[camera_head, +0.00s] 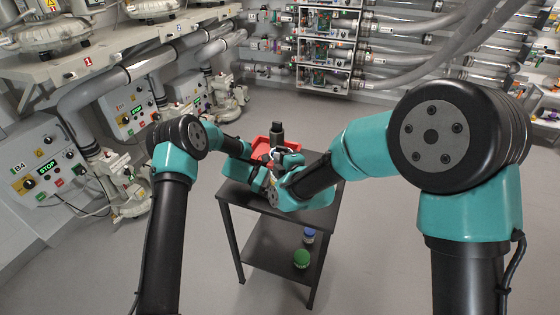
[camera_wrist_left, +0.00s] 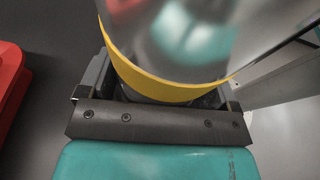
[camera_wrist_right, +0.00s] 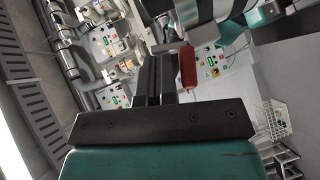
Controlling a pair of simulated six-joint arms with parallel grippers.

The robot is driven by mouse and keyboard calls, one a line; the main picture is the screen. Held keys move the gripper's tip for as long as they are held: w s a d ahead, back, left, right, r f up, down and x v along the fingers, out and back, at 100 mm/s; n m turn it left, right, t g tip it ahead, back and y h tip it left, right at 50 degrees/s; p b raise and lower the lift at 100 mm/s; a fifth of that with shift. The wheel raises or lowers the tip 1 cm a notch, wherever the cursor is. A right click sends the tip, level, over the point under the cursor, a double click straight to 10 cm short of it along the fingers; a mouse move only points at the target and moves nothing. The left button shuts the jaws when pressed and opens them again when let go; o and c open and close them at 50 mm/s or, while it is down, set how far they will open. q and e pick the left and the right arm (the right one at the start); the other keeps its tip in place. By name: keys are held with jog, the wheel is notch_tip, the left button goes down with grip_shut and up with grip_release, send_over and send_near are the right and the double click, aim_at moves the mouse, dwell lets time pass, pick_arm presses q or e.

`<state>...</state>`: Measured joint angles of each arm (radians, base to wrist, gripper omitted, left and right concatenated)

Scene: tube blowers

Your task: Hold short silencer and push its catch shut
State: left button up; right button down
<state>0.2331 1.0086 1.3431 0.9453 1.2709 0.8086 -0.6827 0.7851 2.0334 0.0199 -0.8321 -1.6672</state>
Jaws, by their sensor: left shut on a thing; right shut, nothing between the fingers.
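The short silencer is a shiny metal cylinder (camera_wrist_left: 170,40) with a yellow band at its lower end. In the head view its dark upper end (camera_head: 277,133) stands upright above the small table. My left gripper (camera_wrist_left: 160,92) is shut around the silencer near the yellow band. My right gripper (camera_wrist_right: 156,75) is shut and empty, its fingers close together beside the silencer. A red tab (camera_wrist_right: 187,68), which looks like the catch, hangs just right of these fingertips in the right wrist view. Whether they touch is unclear. The arms hide much of the silencer in the head view.
A red tray (camera_head: 260,147) sits on the dark table (camera_head: 238,197), behind the grippers. A green-topped item (camera_head: 301,259) and a blue-topped item (camera_head: 309,235) stand on the lower shelf. Control panels line the left, and a tube rack (camera_head: 326,48) stands at the back.

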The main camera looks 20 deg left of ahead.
jog(key=shift+w+r+m+g+h, duration=0.15)
jog(key=shift+w+m+g+h, duration=0.15)
jog(key=shift+m+g, duration=0.15)
dwell(0.5)
jog(key=shift+w+r+m+g+h, duration=0.2)
jog(key=shift+w+m+g+h, duration=0.15)
jog(key=shift+m+g, duration=0.5)
jog(key=shift+w+g, duration=0.3)
jog(key=shift+w, duration=0.55)
jog(key=shift+w+d+f, duration=0.1)
jog(key=shift+w+f, duration=0.05)
jog(key=shift+w, duration=0.05)
jog(key=shift+r, duration=0.85)
jog(key=shift+r, duration=0.1)
